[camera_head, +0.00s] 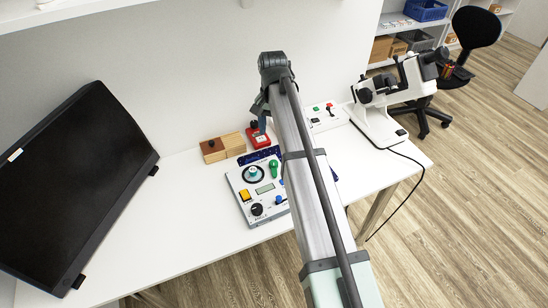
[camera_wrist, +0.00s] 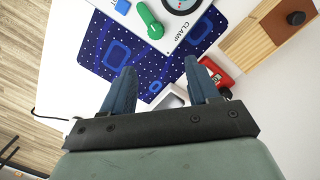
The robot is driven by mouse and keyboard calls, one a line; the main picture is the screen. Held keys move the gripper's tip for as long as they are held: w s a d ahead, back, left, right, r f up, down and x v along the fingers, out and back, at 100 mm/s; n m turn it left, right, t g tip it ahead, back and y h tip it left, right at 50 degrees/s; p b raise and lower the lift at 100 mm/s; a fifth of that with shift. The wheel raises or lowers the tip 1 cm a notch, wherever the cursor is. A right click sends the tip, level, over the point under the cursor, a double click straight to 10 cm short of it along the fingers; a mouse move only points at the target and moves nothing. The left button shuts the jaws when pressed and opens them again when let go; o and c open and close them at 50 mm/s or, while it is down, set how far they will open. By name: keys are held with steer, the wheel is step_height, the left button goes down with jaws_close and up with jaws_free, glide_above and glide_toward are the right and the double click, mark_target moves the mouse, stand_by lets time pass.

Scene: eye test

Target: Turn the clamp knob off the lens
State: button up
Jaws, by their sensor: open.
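The clamp knob is a green lever with a round end (camera_wrist: 150,20) on a white control panel, beside the printed word CLAMP; its green top also shows in the head view (camera_head: 273,167). Beside it is a round dial with a black ring and a pale blue centre (camera_head: 253,174), cut by the top edge of the wrist view (camera_wrist: 180,4). I cannot tell for sure which part is the lens. My gripper (camera_wrist: 160,66) is open and empty, with its blue fingers apart and the lever beyond the fingertips. In the head view, its fingers (camera_head: 261,124) are partly hidden by my arm.
The panel (camera_head: 240,192) has several other controls. A blue dotted mat (camera_wrist: 150,62) lies by it. A wooden block (camera_head: 212,150) and a red box (camera_head: 257,138) stand behind. A monitor (camera_head: 75,185) is left, a white instrument (camera_head: 378,122) right. The table's front left is clear.

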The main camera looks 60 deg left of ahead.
mark_target(274, 163)
steer(key=shift+m+t+y, duration=0.3)
steer(key=shift+m+y, duration=0.1)
steer(key=d+f, duration=0.1)
steer(key=f, duration=0.6)
steer(key=s+d+f, duration=0.1)
steer(key=f, duration=0.3)
steer(key=shift+d+f, duration=0.25)
steer(key=shift+d, duration=0.1)
steer(key=shift+c, duration=0.4)
steer(key=c, duration=1)
steer(key=shift+n, duration=2.3)
steer(key=o, duration=1.1)
